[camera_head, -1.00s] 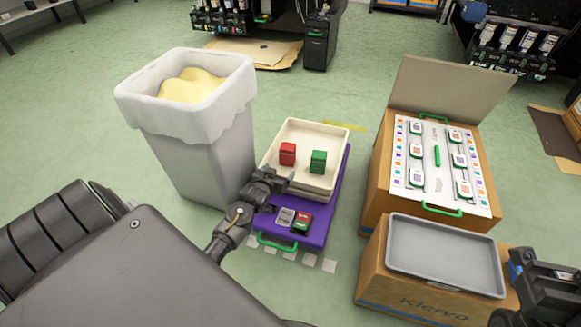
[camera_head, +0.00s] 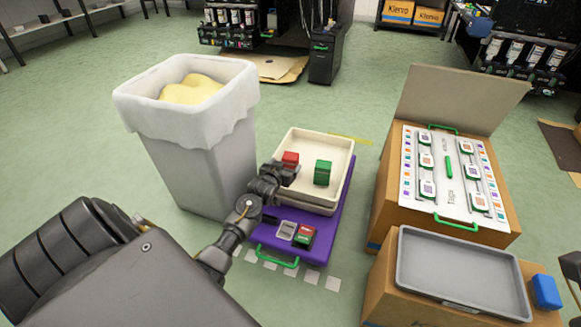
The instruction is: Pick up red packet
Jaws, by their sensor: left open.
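A red packet (camera_head: 290,158) stands in the cream tray (camera_head: 338,142), near its left side. A green packet (camera_head: 322,173) stands to its right in the same tray. My left gripper (camera_head: 287,172) is over the tray's left edge, close in front of the red packet and partly covering its lower part. Its jaws are open; I cannot tell whether they are around the packet or only beside it. My right gripper is not in view; only a dark bit of my right arm shows at the right edge.
The tray stands on a purple case (camera_head: 318,240) with a red and green item (camera_head: 304,236) in front. A lined bin (camera_head: 200,150) stands close left. A grey tray (camera_head: 462,275) on a box, a blue object (camera_head: 546,292) and an open carton (camera_head: 385,190) are right.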

